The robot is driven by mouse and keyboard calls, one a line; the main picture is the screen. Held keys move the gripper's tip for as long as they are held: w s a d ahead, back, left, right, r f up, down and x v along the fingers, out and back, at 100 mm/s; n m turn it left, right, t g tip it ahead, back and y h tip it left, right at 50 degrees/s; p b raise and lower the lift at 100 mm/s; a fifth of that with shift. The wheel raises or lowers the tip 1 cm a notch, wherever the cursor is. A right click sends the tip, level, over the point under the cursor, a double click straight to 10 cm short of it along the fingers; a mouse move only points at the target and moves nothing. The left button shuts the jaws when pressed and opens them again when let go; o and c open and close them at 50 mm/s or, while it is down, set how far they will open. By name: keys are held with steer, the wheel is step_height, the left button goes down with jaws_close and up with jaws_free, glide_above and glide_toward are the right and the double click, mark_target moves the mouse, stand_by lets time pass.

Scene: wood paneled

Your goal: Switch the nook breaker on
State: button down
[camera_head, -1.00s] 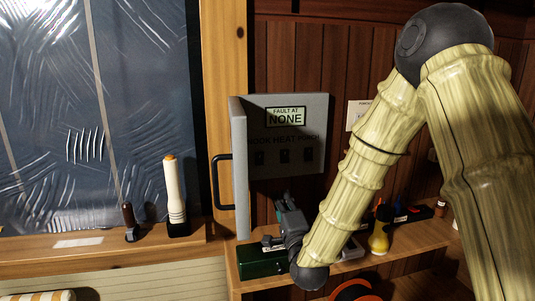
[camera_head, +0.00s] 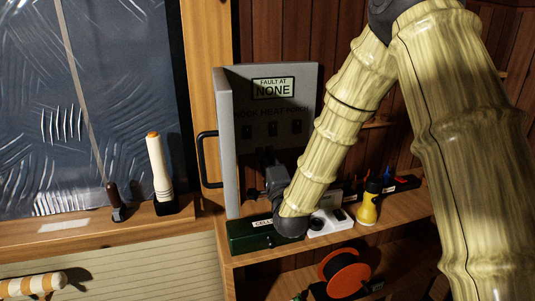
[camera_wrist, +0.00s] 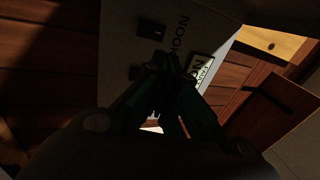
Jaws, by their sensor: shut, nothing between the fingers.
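The grey breaker box (camera_head: 308,85) has its door (camera_head: 228,150) swung open on the left. Its face carries a "FAULT AT NONE" plate and a row of dark switches under the words NOOK, HEAT and PORCH. The nook switch (camera_head: 246,131) is leftmost; it also shows in the wrist view (camera_wrist: 152,30) beside the word NOOK. I cannot tell its position. My gripper (camera_head: 268,153) is shut and empty, just below the switch row. In the wrist view its fingertips (camera_wrist: 163,62) are close to the nook switch and hide part of the panel. Contact cannot be judged.
An orange reel (camera_head: 345,271) is on the lower shelf. A white cylinder (camera_head: 159,170) stands on the sill at left.

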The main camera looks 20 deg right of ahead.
mark_target(247, 132)
steer(key=p+x, duration=0.4)
steer(key=x, duration=0.6)
steer(key=shift+w+r, duration=0.1)
steer(key=shift+w, duration=0.2)
